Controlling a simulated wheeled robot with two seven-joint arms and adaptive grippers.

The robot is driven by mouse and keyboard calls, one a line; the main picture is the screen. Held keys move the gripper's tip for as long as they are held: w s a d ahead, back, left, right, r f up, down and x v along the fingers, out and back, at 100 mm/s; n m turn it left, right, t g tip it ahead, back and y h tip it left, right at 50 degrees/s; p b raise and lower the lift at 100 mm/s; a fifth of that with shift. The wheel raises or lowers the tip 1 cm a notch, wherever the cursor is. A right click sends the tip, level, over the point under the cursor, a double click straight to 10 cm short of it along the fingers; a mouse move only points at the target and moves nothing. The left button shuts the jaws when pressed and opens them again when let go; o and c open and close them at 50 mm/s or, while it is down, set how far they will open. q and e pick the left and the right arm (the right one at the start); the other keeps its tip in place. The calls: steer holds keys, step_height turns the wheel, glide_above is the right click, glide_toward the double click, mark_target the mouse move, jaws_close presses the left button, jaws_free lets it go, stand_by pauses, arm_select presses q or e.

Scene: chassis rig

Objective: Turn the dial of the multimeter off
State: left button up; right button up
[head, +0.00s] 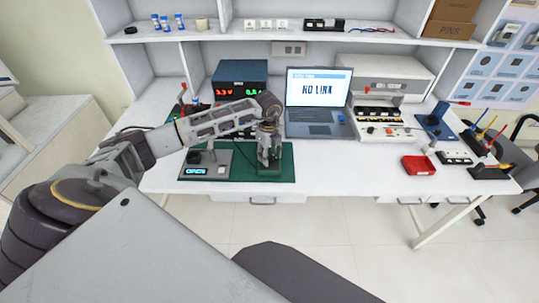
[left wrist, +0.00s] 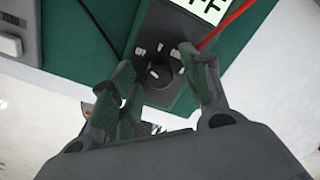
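The multimeter (left wrist: 150,40) shows in the left wrist view as a dark body on a green mat. Its round black dial (left wrist: 158,74) has pale marks around it. The lit display (left wrist: 205,8) is cut off by the top edge; letters like "FF" show. My left gripper (left wrist: 157,66) is open, with one finger on each side of the dial; I cannot tell whether they touch it. In the head view my left gripper (head: 268,160) points down over the right part of the mat and hides most of the multimeter. My right gripper is not in view.
A red lead (left wrist: 228,22) runs beside the right finger. On the green mat (head: 230,150), a grey unit with an "OPEN" display (head: 196,171) stands left of the gripper. Behind are a power supply (head: 240,72) and a laptop (head: 318,95). A red tray (head: 418,166) lies right.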

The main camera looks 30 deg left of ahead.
mark_target(269, 156)
arm_select(q)
steer(key=shift+r, duration=0.8)
step_height(269, 156, up, 10)
steer(key=shift+r, duration=0.15)
steer(key=shift+s, duration=0.1)
stand_by(0.6)
